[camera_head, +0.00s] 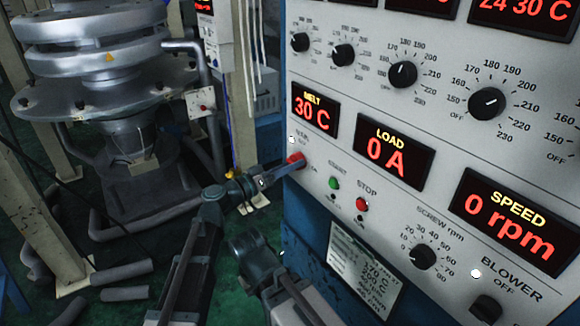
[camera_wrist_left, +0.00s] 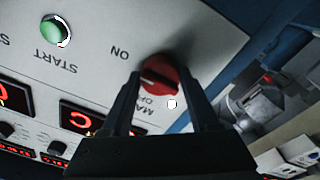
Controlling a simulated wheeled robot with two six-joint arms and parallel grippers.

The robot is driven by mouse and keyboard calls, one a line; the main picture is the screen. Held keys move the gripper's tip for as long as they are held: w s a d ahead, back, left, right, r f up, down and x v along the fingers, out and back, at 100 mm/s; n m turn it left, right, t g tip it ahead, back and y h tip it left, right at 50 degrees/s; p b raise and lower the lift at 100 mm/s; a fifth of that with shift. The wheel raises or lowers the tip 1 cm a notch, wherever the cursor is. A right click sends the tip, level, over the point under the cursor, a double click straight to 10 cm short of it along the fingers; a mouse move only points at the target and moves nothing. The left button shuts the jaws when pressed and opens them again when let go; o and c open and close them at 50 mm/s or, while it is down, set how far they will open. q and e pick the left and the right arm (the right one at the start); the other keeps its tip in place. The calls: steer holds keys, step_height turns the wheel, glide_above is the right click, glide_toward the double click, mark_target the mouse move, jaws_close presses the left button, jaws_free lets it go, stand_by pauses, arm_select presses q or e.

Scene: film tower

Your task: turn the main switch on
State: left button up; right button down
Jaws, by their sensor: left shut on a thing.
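The main switch is a red rotary knob (camera_head: 294,158) on the left edge of the grey control panel (camera_head: 320,190). My left gripper (camera_head: 288,167) reaches it from the left and is shut on it. In the left wrist view the red knob (camera_wrist_left: 160,76) sits between the two dark fingers, beside upside-down ON and OFF lettering. A pale line crosses the knob; which label it points to I cannot tell. The melt display (camera_head: 315,113) reads 30 C, the load display (camera_head: 394,152) 0 A and the speed display (camera_head: 512,220) 0 rpm. My right gripper is not in view.
A green start button (camera_head: 334,183) and a red stop button (camera_head: 362,204) are right of the switch. The screw rpm knob (camera_head: 423,256) and blower switch (camera_head: 487,307) are lower. A metal machine (camera_head: 130,150) stands left, with pipe pieces (camera_head: 120,272) on the green floor.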

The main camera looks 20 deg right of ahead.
arm_select(q)
steer(key=o, duration=1.4)
steer(key=shift+c, duration=0.2)
steer(key=b+v, duration=0.1)
steer(key=v, duration=1.3)
steer(key=shift+f, duration=0.1)
